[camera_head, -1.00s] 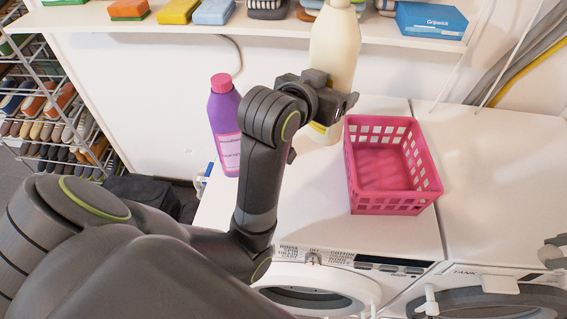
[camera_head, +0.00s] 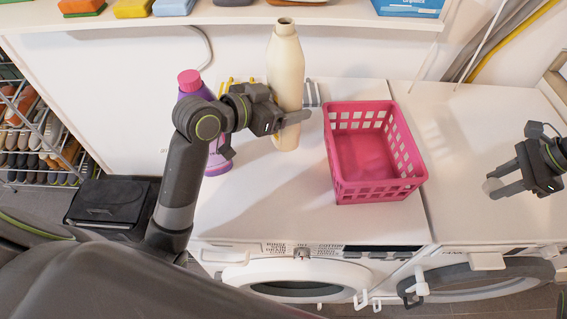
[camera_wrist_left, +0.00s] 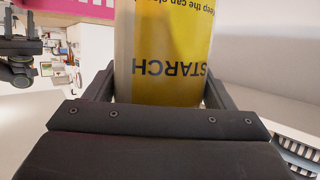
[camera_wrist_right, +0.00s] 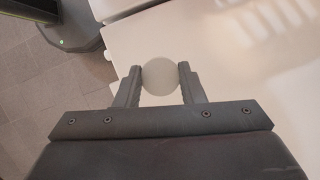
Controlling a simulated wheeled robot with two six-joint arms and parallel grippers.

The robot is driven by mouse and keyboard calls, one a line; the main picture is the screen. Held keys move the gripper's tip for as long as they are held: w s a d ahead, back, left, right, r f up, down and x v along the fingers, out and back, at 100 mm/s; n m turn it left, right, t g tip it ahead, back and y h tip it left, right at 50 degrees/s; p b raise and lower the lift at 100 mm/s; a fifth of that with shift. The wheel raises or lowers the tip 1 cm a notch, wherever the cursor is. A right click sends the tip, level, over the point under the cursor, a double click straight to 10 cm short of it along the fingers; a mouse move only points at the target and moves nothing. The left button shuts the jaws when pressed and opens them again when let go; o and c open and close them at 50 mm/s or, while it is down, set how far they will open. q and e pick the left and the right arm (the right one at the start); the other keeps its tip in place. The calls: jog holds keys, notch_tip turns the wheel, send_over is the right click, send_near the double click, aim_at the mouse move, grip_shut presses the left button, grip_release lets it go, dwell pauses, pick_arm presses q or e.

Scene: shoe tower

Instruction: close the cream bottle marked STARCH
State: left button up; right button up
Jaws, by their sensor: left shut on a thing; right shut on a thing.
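The cream bottle (camera_head: 286,72) stands upright, its open neck bare at the top. Its yellow STARCH label (camera_wrist_left: 170,60) fills the left wrist view, upside down. My left gripper (camera_head: 288,120) is shut around the lower part of the bottle. My right gripper (camera_head: 497,184) is shut on a round whitish cap (camera_wrist_right: 160,76), held at the right over the other machine's front area. The cap also shows small between the fingers in the head view (camera_head: 490,185).
A pink basket (camera_head: 378,190) sits on the white machine top, right of the bottle. A purple bottle with a pink cap (camera_head: 189,80) stands behind my left arm. A shelf (camera_head: 230,18) with brushes and boxes runs above. The machine top (camera_head: 270,210) in front is clear.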

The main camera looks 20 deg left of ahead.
aim_at(284, 137)
dwell(0.3)
pick_arm(q)
jog(key=shift+f, duration=3)
jog(key=shift+f, duration=0.1)
notch_tip(284, 137, down, 4)
jog(key=shift+r, duration=0.25)
jog(key=shift+f, duration=0.1)
pick_arm(e)
jog(key=shift+f, duration=0.1)
pick_arm(q)
jog(key=shift+f, duration=0.15)
pick_arm(e)
jog(key=shift+f, duration=0.1)
pick_arm(q)
jog(key=o, duration=1.6)
jog(key=shift+s, duration=0.1)
jog(key=shift+o, duration=0.2)
